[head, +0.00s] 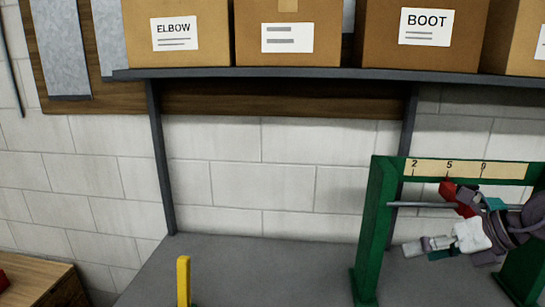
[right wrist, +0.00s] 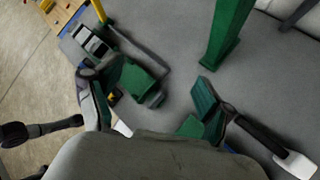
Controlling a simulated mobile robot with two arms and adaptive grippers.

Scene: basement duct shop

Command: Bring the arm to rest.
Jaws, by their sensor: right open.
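My right gripper (head: 458,226) reaches in from the right edge of the head view, in front of the green frame (head: 373,235). In the right wrist view its two fingers with green pads stand apart (right wrist: 178,98), with only grey surface visible between them. It is open and holds nothing that I can see. Part of my right arm is cut off by the picture edge. My left gripper is in neither view.
The green frame carries a numbered strip (head: 466,169), a grey rod (head: 410,204) and a red piece (head: 447,189) close behind my gripper. A yellow post (head: 184,281) stands on the grey bench (head: 260,272). Cardboard boxes (head: 178,52) fill the shelf (head: 300,73) above.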

